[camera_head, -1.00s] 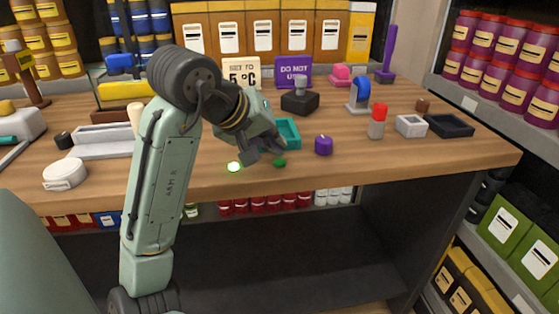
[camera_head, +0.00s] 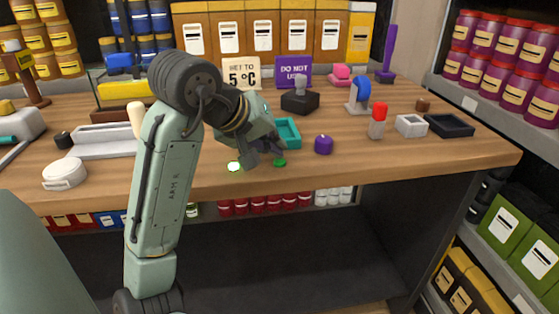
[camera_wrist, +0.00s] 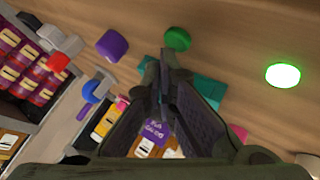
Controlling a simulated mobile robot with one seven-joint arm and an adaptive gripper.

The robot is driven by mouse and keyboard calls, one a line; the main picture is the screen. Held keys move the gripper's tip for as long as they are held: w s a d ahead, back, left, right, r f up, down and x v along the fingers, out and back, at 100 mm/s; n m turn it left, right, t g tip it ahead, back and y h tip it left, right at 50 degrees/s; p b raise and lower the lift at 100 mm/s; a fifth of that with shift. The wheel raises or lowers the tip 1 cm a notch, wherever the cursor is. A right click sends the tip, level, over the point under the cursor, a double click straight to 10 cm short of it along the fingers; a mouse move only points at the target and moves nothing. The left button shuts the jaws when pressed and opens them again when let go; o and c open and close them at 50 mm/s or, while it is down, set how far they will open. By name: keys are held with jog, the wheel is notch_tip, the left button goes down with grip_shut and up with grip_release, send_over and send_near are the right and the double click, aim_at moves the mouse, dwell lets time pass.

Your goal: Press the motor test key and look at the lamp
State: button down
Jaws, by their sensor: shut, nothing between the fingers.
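A bright, glowing green-white disc, the lit lamp (camera_head: 234,167), is set near the front edge of the wooden bench. It also shows at the right of the wrist view (camera_wrist: 283,75). A dark green round button (camera_head: 280,162), which looks like the key, is to its right and shows beyond my fingertips in the wrist view (camera_wrist: 178,39). My gripper (camera_head: 276,149) is shut and empty, just behind and above the green button. The fingertips (camera_wrist: 166,60) appear close to the button but apart from it in the wrist view.
A teal tray (camera_head: 288,133) lies behind my gripper. A purple knob (camera_head: 323,145) stands right of the button. A black block with a grey top (camera_head: 299,102) and a red-topped piece (camera_head: 377,121) stand farther off. A white round lidded container (camera_head: 64,173) is at the left.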

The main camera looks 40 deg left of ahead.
aim_at(276, 160)
jog(key=shift+f, duration=0.5)
dwell(0.6)
jog(key=shift+r, duration=0.1)
jog(key=shift+r+p, duration=0.7)
notch_tip(276, 160, up, 5)
jog(key=p, duration=0.5)
jog(key=shift+r, duration=0.1)
dwell(0.8)
